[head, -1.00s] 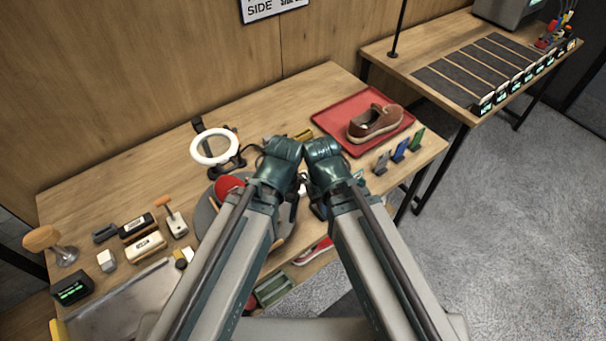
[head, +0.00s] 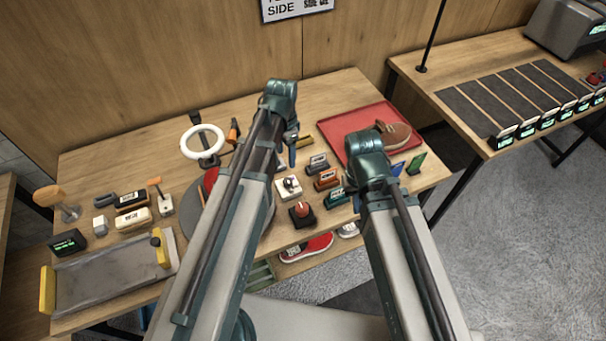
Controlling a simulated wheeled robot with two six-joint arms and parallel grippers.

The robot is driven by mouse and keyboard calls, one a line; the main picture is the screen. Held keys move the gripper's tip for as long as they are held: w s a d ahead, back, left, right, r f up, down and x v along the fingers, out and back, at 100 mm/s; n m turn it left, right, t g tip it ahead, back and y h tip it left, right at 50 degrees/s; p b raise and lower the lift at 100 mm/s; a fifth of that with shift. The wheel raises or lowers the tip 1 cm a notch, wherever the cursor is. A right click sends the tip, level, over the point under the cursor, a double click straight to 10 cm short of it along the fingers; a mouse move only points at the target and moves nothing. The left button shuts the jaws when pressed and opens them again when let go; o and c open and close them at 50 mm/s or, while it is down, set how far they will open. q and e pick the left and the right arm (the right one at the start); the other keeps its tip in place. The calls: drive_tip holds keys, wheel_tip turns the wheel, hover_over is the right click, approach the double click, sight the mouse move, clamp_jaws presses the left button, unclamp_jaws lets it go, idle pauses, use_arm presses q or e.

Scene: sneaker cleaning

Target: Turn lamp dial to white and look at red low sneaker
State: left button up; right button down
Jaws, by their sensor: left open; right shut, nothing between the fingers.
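A white ring lamp (head: 203,142) stands at the back left of the table. A small white box with a round knob (head: 289,187) sits near the table's middle; I cannot tell if it is the lamp dial or read its setting. A red sneaker (head: 308,247) with a white sole lies below the table's front edge. A red shape (head: 211,178) on the round grey plate (head: 262,212) is mostly hidden by my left arm. My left gripper (head: 291,148) is open above the table, behind the knob box. My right gripper (head: 349,188) is shut and empty, its fingers partly hidden by its wrist.
A brown-red shoe (head: 394,134) sits on a red tray (head: 333,124) at the right. A dark block with a red knob (head: 302,214) and several small blocks crowd the middle. Brushes and a grey tray (head: 110,275) fill the left. A second table (head: 425,80) stands at the right.

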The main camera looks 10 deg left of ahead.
sight(288, 180)
use_arm(q)
drive_tip(key=shift+w, duration=0.25)
drive_tip(key=shift+a+f, duration=0.1)
wheel_tip(288, 180, down, 14)
drive_tip(key=b, duration=1.4)
drive_tip(key=shift+r, duration=0.2)
clamp_jaws()
